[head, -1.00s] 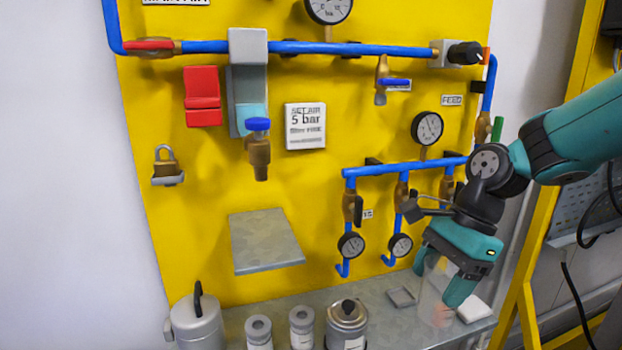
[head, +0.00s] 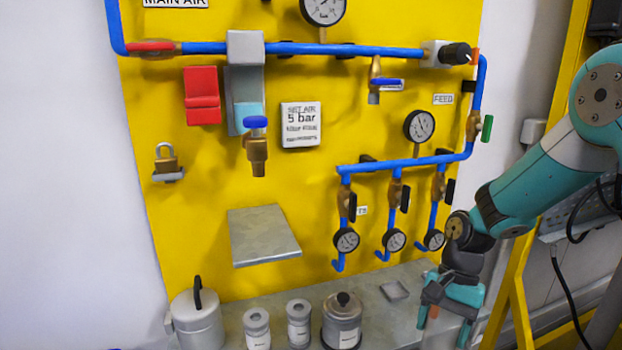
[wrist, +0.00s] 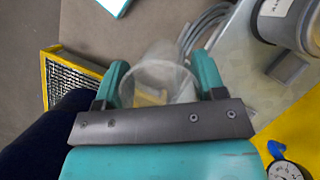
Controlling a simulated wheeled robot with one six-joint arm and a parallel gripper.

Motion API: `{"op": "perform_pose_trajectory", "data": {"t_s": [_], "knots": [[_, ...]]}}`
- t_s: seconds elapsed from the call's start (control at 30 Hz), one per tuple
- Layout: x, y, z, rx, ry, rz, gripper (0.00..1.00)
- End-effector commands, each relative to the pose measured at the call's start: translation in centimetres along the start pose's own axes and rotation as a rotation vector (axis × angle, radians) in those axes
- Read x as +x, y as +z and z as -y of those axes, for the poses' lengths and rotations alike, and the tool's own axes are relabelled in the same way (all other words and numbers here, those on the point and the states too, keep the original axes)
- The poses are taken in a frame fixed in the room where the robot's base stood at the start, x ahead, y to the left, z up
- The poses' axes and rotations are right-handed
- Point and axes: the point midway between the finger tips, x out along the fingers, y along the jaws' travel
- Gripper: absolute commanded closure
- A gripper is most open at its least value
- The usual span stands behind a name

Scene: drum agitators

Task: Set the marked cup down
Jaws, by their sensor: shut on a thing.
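My gripper (head: 443,315) is at the lower right in the head view, low by the right end of the grey bench shelf (head: 385,315). In the wrist view my gripper (wrist: 158,85) has its two teal fingers on either side of a clear, see-through cup (wrist: 157,72), shut on it. The cup's round rim faces the wrist camera. No mark on it can be made out. In the head view the cup is barely visible behind my gripper, and whether its base touches anything cannot be told.
A small grey square tray (head: 394,290) lies on the shelf left of my gripper. A lidded pot (head: 342,320), two small jars (head: 298,322) and a larger can (head: 197,318) stand further left. Gauges and blue pipes (head: 410,163) hang above on the yellow panel (head: 210,265).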

Motion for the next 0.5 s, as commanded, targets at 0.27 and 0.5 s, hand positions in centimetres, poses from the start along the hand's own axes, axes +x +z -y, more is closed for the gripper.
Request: {"op": "perform_pose_trajectory", "data": {"t_s": [0.27, 0.5], "knots": [[7.5, -4.4, -4.0, -0.4, 0.171, 0.006, 0.58], [10.4, -5.9, -6.0, -0.584, 0.244, 0.001, 0.58]]}}
